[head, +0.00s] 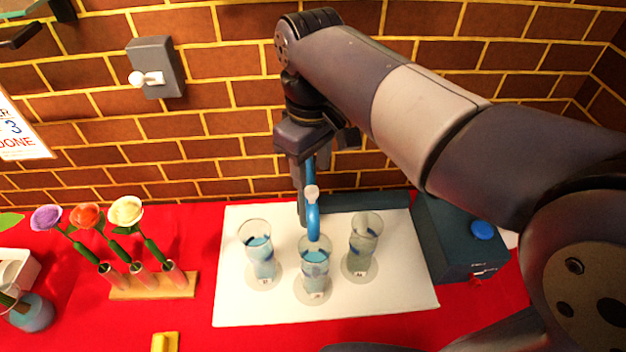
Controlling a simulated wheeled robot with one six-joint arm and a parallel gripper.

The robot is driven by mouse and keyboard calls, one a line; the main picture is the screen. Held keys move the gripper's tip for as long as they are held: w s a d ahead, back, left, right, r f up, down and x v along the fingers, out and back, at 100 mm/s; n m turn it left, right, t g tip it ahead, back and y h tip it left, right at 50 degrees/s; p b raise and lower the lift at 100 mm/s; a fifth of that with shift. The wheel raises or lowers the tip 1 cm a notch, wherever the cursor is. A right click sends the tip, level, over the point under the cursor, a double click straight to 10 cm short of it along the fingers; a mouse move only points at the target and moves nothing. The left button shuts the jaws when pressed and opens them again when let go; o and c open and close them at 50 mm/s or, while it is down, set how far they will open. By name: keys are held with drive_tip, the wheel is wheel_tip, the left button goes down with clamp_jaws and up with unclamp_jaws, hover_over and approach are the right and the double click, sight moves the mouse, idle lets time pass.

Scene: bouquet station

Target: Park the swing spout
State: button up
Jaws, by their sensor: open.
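The blue swing spout (313,223) shows in the head view with a white knob (311,191) on it. Its outlet end hangs over the middle glass (315,268). My gripper (303,210) points down right beside the spout, at its left in the picture. It is open, and I cannot tell whether a finger touches the spout or knob. The arm and gripper hide the upper part of the spout. The left glass (260,252) and middle glass hold blue liquid; the right glass (364,240) looks greyer, its contents unclear.
The glasses stand on a white board (235,300) on the red table. A dark box with a blue button (482,231) stands at the right. A wooden rack (150,288) with several flowers stands at the left. A switch (155,75) is on the brick wall.

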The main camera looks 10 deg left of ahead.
sight(312, 190)
drive_tip(key=shift+f, duration=2.35)
drive_tip(key=shift+c, duration=0.2)
clamp_jaws()
